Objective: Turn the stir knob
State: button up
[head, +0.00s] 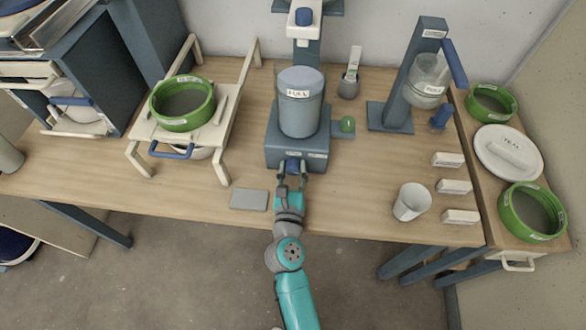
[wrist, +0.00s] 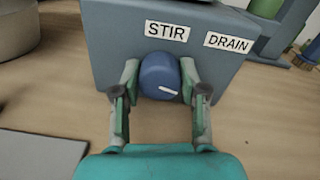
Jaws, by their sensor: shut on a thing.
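The stir knob (wrist: 160,77) is a round blue knob with a white pointer mark, on the front of a blue-grey machine base under a STIR label (wrist: 167,31). In the wrist view its white mark points to the right and slightly down. My gripper (wrist: 160,90) has one finger on each side of the knob and is shut on it. In the head view my gripper (head: 291,178) reaches the front of the machine base (head: 312,158), and the knob (head: 292,166) is partly hidden between the fingers. A grey-blue bucket (head: 301,110) stands on the base.
A DRAIN label (wrist: 227,43) sits right of the knob. A flat grey slab (head: 249,199) lies left of my gripper. A white cup (head: 411,202) and white labelled blocks (head: 454,187) stand to the right. A green-rimmed sieve (head: 183,104) rests on a cream stand at left.

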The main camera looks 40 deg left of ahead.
jog(key=n, duration=0.5)
jog(key=shift+n, duration=0.3)
jog(key=n, duration=0.5)
dwell(0.4)
jog(key=o, duration=1.1)
jog(key=shift+o, duration=0.2)
jog(key=shift+s, duration=0.15)
jog(key=v, duration=1.1)
jog(key=shift+s+d, duration=0.15)
jog(key=shift+s, duration=0.25)
